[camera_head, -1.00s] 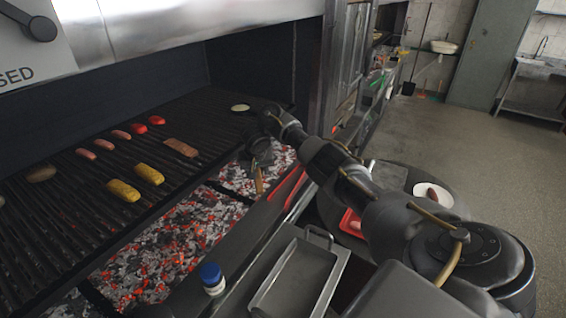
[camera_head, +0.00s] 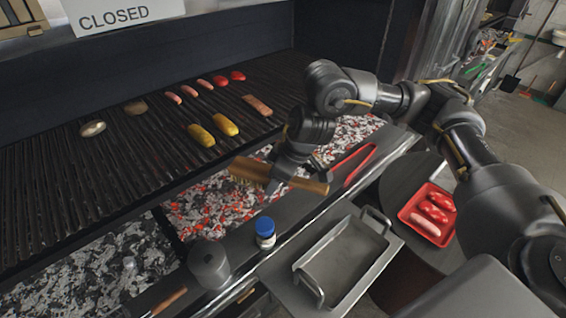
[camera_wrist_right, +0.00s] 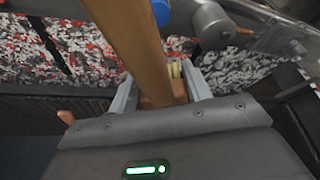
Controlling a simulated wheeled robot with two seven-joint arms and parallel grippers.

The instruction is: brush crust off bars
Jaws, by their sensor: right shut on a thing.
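My right gripper (camera_head: 282,174) is shut on a wooden brush (camera_head: 312,185), held roughly level above the front edge of the grill, over the coals. Its bristle end (camera_head: 250,170) points left in the head view. In the right wrist view the brush's wooden handle (camera_wrist_right: 138,45) runs between the fingers (camera_wrist_right: 160,88). The dark grill bars (camera_head: 60,185) lie to the left and behind the brush, apart from it. I cannot make out crust on the bars. My left gripper is not in view.
Yellow corn (camera_head: 201,135), sausages (camera_head: 189,91), red peppers (camera_head: 221,81) and patties lie on the bars. A blue-capped jar (camera_head: 265,232), a grey cylinder (camera_head: 209,266), a metal tray (camera_head: 340,262), red tongs (camera_head: 354,165) and a red tray (camera_head: 407,212) stand in front.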

